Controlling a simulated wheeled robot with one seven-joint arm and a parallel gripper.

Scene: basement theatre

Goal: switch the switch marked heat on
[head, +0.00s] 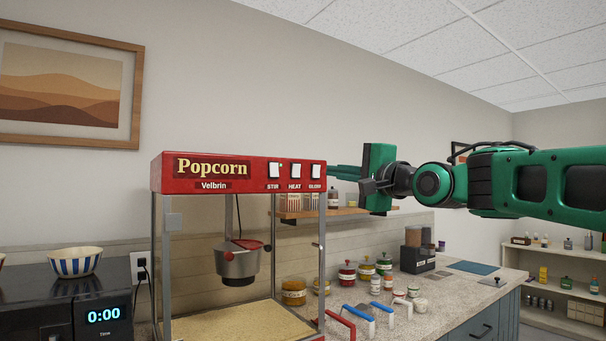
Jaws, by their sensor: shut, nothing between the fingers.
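The popcorn machine (240,184) has a red top and clear sides, and stands on the counter at the middle left of the head view. Three white rocker switches sit on its red front band, marked STIR, HEAT and GLOW or similar. The heat switch (295,170) is the middle one. The stir switch (273,170) is to its left and the third switch (316,171) to its right.
A kettle (238,262) hangs inside the machine. A striped bowl (75,262) stands on a black appliance (70,308) at left. A wall shelf (345,212) lies behind my gripper. Several jars and colour-handled scoops crowd the counter (440,305) at right.

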